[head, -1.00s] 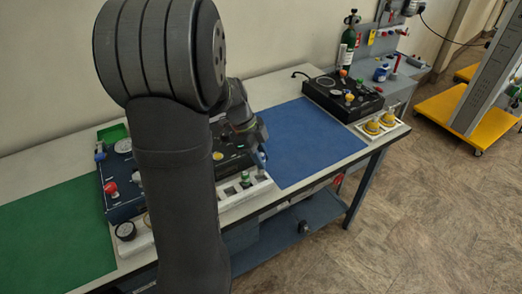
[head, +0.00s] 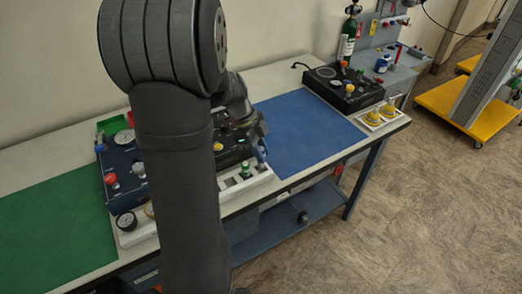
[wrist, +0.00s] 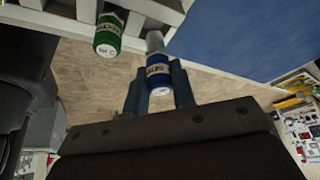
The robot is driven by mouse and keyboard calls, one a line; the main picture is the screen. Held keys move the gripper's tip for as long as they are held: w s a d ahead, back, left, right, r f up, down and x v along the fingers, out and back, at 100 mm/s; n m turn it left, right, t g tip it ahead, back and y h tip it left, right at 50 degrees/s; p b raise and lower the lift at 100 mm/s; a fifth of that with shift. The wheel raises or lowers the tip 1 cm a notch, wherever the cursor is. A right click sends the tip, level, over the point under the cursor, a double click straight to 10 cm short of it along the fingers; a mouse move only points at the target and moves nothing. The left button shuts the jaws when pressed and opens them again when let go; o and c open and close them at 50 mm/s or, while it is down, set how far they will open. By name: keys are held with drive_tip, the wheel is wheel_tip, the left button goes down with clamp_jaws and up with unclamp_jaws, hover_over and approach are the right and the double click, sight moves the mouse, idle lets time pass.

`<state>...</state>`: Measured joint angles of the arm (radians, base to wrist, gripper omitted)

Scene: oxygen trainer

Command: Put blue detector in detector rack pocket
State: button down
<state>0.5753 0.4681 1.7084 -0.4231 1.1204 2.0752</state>
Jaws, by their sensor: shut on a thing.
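The blue detector (wrist: 157,75) is a small cylinder with a blue body, a pale label and a grey-white end. My gripper (wrist: 158,84) is shut on it, one finger on each side. The detector's pale end points toward the white detector rack (wrist: 165,10) at the top of the wrist view. I cannot tell whether that end is inside a pocket. A green detector (wrist: 108,36) stands in the rack to the left, and it also shows in the head view (head: 246,170). In the head view my gripper (head: 261,155) is just above the rack (head: 257,184), and the blue detector is mostly hidden.
A blue mat (head: 305,135) lies right of the rack, and a green mat (head: 50,235) lies at the left; both look clear. A dark blue instrument box (head: 120,175) and a black box stand behind the rack. Another black box (head: 345,90) is at the far right.

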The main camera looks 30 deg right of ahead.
drive_tip(key=shift+f, duration=0.3)
idle(0.4)
drive_tip(key=shift+f, duration=1.4)
drive_tip(key=c, duration=1.1)
unclamp_jaws()
drive_tip(key=v, duration=1.7)
drive_tip(key=shift+r, duration=0.25)
